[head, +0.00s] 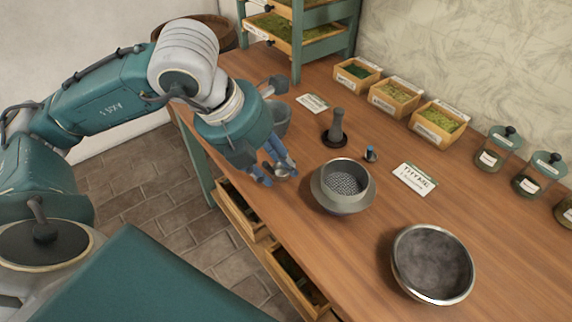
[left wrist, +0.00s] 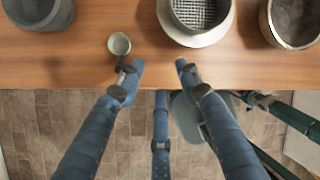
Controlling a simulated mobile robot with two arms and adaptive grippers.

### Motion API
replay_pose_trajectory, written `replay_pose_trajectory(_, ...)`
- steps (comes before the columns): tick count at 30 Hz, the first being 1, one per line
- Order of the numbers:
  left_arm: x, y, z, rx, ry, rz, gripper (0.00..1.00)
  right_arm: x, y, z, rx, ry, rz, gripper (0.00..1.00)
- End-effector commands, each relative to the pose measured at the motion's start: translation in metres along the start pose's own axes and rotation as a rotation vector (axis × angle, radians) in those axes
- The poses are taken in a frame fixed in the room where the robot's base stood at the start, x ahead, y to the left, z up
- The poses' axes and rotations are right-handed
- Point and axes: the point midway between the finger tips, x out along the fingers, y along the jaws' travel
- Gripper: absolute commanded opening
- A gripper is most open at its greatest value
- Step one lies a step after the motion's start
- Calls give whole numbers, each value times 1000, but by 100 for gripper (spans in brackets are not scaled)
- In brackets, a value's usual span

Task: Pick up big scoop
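A small grey scoop (left wrist: 119,44) with a round cup lies near the front edge of the wooden table, upper left of centre in the left wrist view. Its short dark handle runs toward the edge, close to the left fingertip. In the head view its cup (head: 282,173) shows partly behind the fingers. My left gripper (head: 268,171) points down at the table's front edge. In the left wrist view my left gripper (left wrist: 158,66) has its fingers spread, with nothing between them. Whether a finger touches the scoop's handle, I cannot tell. My right gripper is out of view.
A grey sieve pot (head: 343,187) stands right of the gripper, a metal bowl (head: 433,264) farther right. A grey mortar-like tub (head: 281,118) stands behind the gripper. A pestle-like tool (head: 336,127) stands farther back. Open drawers (head: 243,212) jut out below the table's front edge.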

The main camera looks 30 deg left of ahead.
Motion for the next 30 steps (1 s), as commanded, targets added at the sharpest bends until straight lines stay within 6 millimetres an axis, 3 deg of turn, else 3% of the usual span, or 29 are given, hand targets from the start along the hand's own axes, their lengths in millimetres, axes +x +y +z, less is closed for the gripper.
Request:
replay_pose_trajectory(1, -7, 19, 9, -25, -33, 68, 35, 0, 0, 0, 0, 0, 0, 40)
replay_pose_trajectory(3, -12, 37, 15, -51, -59, 129, 35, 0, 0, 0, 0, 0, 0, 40)
replay_pose_trajectory(6, -8, 47, 18, -67, -68, 162, 35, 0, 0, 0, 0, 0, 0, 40)
replay_pose_trajectory(12, 24, 52, 20, -66, -65, 161, 35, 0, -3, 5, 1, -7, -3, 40)
replay_pose_trajectory(20, 45, 56, 23, -65, -68, 159, 35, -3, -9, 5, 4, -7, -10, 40)
replay_pose_trajectory(30, 88, 65, 27, -63, -67, 157, 35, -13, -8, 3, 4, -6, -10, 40)
